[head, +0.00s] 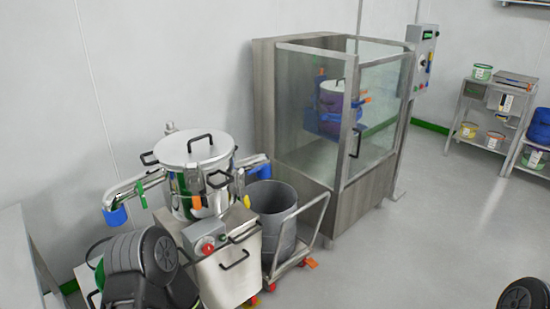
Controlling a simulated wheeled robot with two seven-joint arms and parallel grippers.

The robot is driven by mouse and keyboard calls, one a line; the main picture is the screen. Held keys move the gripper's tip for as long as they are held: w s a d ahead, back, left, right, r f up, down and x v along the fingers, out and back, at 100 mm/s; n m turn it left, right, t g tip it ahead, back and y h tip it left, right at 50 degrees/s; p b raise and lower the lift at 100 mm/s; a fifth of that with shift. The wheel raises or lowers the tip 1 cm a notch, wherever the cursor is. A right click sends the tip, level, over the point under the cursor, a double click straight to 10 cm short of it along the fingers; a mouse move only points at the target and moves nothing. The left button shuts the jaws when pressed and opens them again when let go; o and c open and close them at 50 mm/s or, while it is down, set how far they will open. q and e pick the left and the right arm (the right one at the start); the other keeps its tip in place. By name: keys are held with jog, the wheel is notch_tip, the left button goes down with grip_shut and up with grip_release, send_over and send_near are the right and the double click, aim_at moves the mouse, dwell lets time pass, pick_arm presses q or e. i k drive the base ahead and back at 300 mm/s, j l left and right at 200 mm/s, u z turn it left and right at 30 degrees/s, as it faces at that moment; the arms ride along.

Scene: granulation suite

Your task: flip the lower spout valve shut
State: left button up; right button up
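A steel pot (192,160) with a clamped lid stands on a steel machine body (228,270) at the left centre. A steel spout with a blue end (115,216) reaches out to its left, and another with a blue end (258,171) reaches to its right. A small orange part (196,202) shows on the pot's front and a yellow one (246,201) at its lower right. I cannot tell which of these is the lower spout valve, nor its position. My black arm links show at the lower left and lower right corner, but neither gripper's fingers are visible.
A grey bin (271,207) stands on a wheeled cart (318,232) right of the machine. A glass-sided steel cabinet (345,120) with a control box (424,50) stands behind. Shelves (492,110) with tubs are at the right. The floor at centre right is clear.

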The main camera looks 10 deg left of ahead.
aim_at(256, 168)
jog(key=i+l, duration=1.35)
